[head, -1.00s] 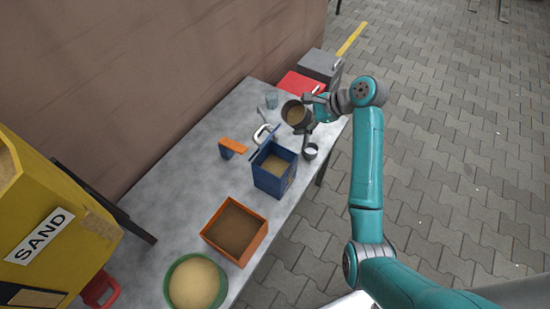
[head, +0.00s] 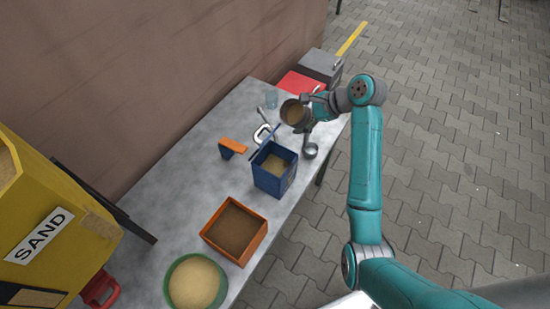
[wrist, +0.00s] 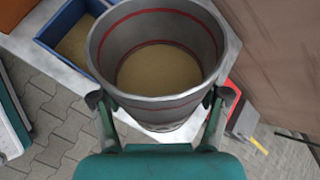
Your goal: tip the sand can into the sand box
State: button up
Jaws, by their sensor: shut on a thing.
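The sand can (head: 294,113) is a grey can with sand in it. In the wrist view the can (wrist: 160,105) shows red rings inside and sand at its bottom. My gripper (head: 309,113) is shut on the can, with a finger on each side of it in the wrist view (wrist: 157,103). The can is held at the far part of the table, tilted in the head view. The blue sand box (head: 273,180) stands open on the table, nearer than the can, with sand inside. In the wrist view the box (wrist: 68,60) is at the upper left, beside the can.
An orange tray (head: 262,238) and a green bowl (head: 172,280) of sand stand nearer on the grey table (head: 178,200). A yellow sand bin (head: 75,262) stands left.

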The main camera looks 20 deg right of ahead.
jog(key=shift+a+r+n+h, duration=0.1)
jog(key=shift+r+n+h, duration=0.2)
jog(key=shift+r+h, duration=0.25)
dwell(1.6)
jog(key=shift+f+n+t+h+p, duration=0.3)
jog(key=shift+t+h+p, duration=0.15)
jog(key=shift+h, duration=0.3)
dwell(1.8)
jog(key=shift+r+n+t+h+p, duration=0.35)
jog(key=shift+r+n+h+p, duration=0.1)
jog(key=shift+r+h, duration=0.3)
dwell(2.6)
